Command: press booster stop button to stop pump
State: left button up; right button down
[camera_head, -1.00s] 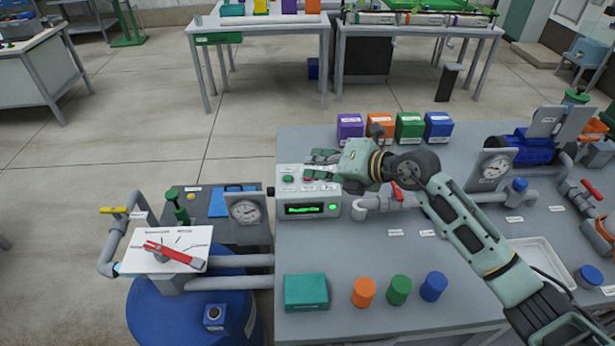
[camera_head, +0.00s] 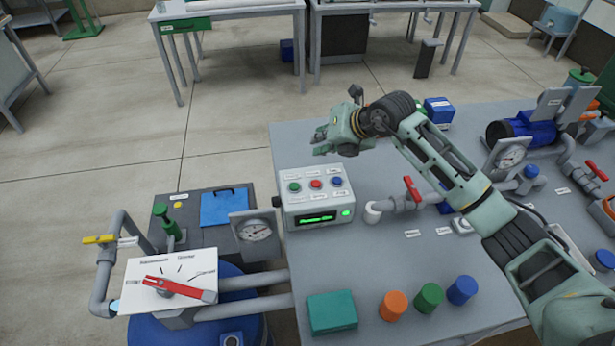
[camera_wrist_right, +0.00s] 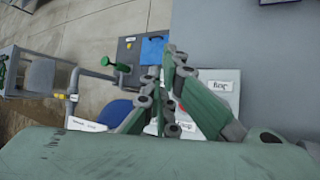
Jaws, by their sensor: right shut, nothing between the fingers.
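The control box (camera_head: 318,214) stands on the near left of the grey table. Its top carries a green button (camera_head: 294,187), a red button (camera_head: 316,184) and a blue button (camera_head: 337,181) with small labels, too small to read. A green-lit display (camera_head: 315,219) is on its front. My right gripper (camera_head: 319,143) is shut and empty, above and beyond the box, apart from the buttons. In the right wrist view the shut fingers (camera_wrist_right: 172,100) cover much of the box (camera_wrist_right: 222,88). My left gripper is not in view.
A dial gauge (camera_head: 255,230) and a red-handled selector plate (camera_head: 175,283) stand left of the box. A red-handled valve (camera_head: 411,190) and pipe lie close on its right. A teal block (camera_head: 332,311) and several coloured cylinders line the near table edge.

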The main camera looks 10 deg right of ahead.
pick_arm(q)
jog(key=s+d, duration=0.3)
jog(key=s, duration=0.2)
pick_arm(e)
jog(key=b, duration=0.6)
send_over(316, 184)
jog(key=w+d, duration=0.1)
jog(key=w, duration=0.1)
jog(key=f, duration=0.8)
jog(key=shift+d, duration=0.2)
jog(key=shift+f, duration=0.35)
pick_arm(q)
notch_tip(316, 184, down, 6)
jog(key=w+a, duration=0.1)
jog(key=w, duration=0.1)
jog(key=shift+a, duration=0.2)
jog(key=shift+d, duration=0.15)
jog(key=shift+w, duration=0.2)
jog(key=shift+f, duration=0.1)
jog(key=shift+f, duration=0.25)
pick_arm(e)
jog(key=shift+f, duration=0.4)
